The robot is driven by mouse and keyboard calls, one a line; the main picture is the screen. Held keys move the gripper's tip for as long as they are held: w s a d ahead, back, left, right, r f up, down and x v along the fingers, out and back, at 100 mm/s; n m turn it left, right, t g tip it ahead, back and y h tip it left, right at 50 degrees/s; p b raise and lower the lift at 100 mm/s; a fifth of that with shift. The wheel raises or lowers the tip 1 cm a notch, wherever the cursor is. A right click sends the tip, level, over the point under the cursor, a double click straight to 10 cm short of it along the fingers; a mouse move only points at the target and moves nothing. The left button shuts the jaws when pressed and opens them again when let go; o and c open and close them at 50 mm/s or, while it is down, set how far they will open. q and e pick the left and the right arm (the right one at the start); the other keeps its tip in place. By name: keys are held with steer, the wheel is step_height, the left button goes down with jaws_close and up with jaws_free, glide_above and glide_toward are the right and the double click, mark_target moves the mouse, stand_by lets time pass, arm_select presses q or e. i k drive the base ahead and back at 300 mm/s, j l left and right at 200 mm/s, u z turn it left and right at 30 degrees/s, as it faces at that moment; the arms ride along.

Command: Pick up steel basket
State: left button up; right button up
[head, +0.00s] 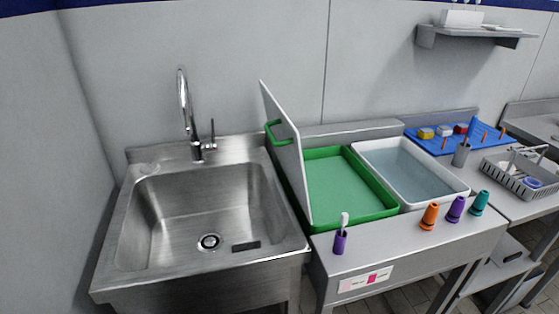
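A grey basket with slotted sides (519,179) stands on the steel table at the far right. It holds several small items, among them something blue and white. I cannot tell from its look whether it is steel. Neither of my grippers shows in the head view.
A steel sink (205,215) with a tall tap (186,110) is at the left. A green tray (345,186) with a white upright board (285,150) and a white water-filled tub (408,172) are mid-table.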

mark_target(525, 167)
steer(key=z, duration=1.5)
steer(key=u, duration=0.5)
steer(key=i+l+u, duration=0.2)
steer(key=l+u, duration=0.15)
steer(key=i+l+u, duration=0.15)
steer(key=l+u, duration=0.2)
steer(key=i+l+u, duration=0.15)
steer(key=l+u, duration=0.2)
